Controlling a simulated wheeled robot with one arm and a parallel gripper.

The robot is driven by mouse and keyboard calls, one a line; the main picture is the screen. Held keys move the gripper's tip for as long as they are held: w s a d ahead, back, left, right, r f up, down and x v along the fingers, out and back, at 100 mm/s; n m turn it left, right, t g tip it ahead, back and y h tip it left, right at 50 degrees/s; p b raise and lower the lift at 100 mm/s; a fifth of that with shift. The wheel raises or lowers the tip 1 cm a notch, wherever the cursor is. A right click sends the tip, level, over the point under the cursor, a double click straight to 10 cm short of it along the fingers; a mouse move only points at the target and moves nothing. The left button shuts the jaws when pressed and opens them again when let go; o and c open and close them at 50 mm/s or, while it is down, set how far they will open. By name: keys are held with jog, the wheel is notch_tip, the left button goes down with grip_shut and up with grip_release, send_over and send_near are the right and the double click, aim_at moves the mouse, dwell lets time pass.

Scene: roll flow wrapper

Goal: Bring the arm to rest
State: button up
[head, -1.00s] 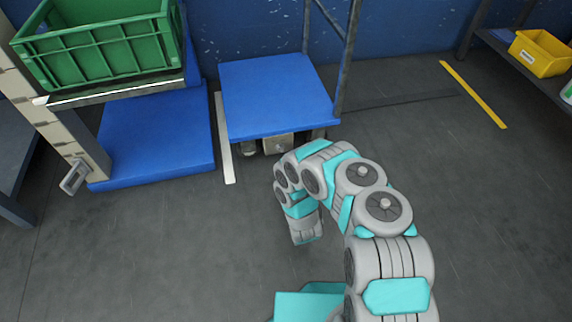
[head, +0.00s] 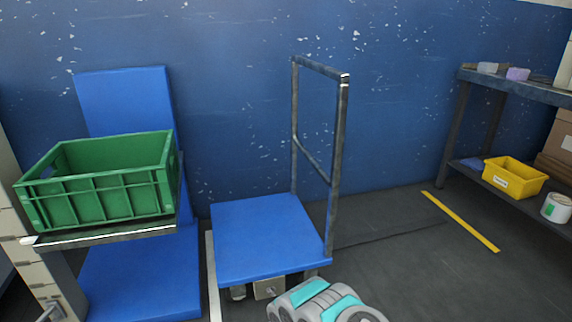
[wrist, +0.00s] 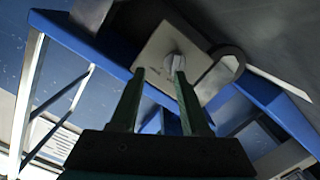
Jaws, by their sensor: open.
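My arm (head: 322,302) shows only as a grey and teal top part at the bottom edge of the head view. My gripper is below that view's frame. In the wrist view my gripper (wrist: 160,95) shows two dark fingers standing apart, with nothing seen held between them. Beyond the fingertips is a pale square plate with a round piece (wrist: 172,55), on the underside of a blue platform; I cannot tell the distance to it.
A blue platform cart (head: 265,235) with a metal handle stands ahead. A green crate (head: 100,190) sits on a stand at left. A shelf at right holds a yellow bin (head: 515,178) and a white tub (head: 556,208).

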jog(key=w+d+r+m+g+h+p, duration=0.1)
jog(key=w+d+r+g+h, duration=0.15)
jog(key=d+r, duration=0.3)
jog(key=w+d+r+m+g+h, duration=0.1)
jog(key=w+d+r+m+h, duration=0.1)
jog(key=w+d+r, duration=0.3)
jog(key=s+d+r+m+g+h+p, duration=0.1)
jog(key=s+d+r+m+g, duration=0.1)
jog(key=s+d+r, duration=0.35)
jog(key=s+d+r+m+g+h, duration=0.1)
jog(key=s+d+r+g, duration=0.15)
jog(key=r, duration=0.65)
jog(key=s+r+m+g+p, duration=0.1)
jog(key=s+r+g, duration=0.2)
jog(key=s+r, duration=0.4)
jog(key=s+a+r+m+g+y+p, duration=0.1)
jog(key=s+r+g, duration=0.2)
jog(key=s, duration=2.1)
jog(key=s+a+r+m+g+y+p, duration=0.1)
jog(key=s+r+g, duration=0.3)
jog(key=s+r, duration=0.7)
jog(key=s, duration=0.4)
jog(key=shift+s+a+r, duration=0.15)
jog(key=shift+a+r, duration=0.05)
jog(key=shift+r, duration=0.05)
